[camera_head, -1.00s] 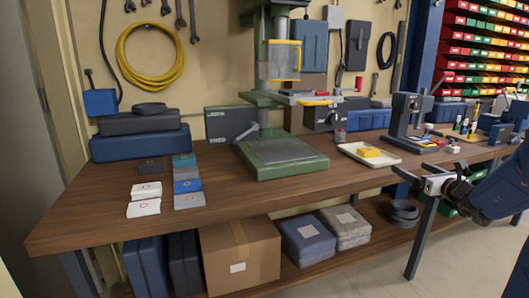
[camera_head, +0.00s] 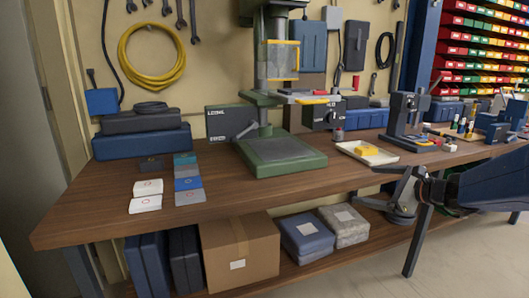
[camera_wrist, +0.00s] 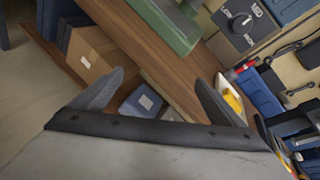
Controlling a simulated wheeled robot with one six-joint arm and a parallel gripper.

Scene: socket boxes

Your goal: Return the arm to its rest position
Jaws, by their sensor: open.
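My gripper (camera_head: 408,192) is at the right in the head view, in front of the workbench's front edge. Its fingers are spread apart and nothing is between them. In the wrist view, both fingers of my gripper (camera_wrist: 155,95) show wide apart, with the bench edge and lower shelf seen beyond them. My arm reaches in from the right edge of the head view.
The workbench (camera_head: 110,212) carries a green drill press (camera_head: 282,160), a white tray (camera_head: 385,158) with a yellow piece (camera_head: 367,150), and several small boxes at left. A cardboard box (camera_head: 240,255) stands on the lower shelf. Open floor lies at front right.

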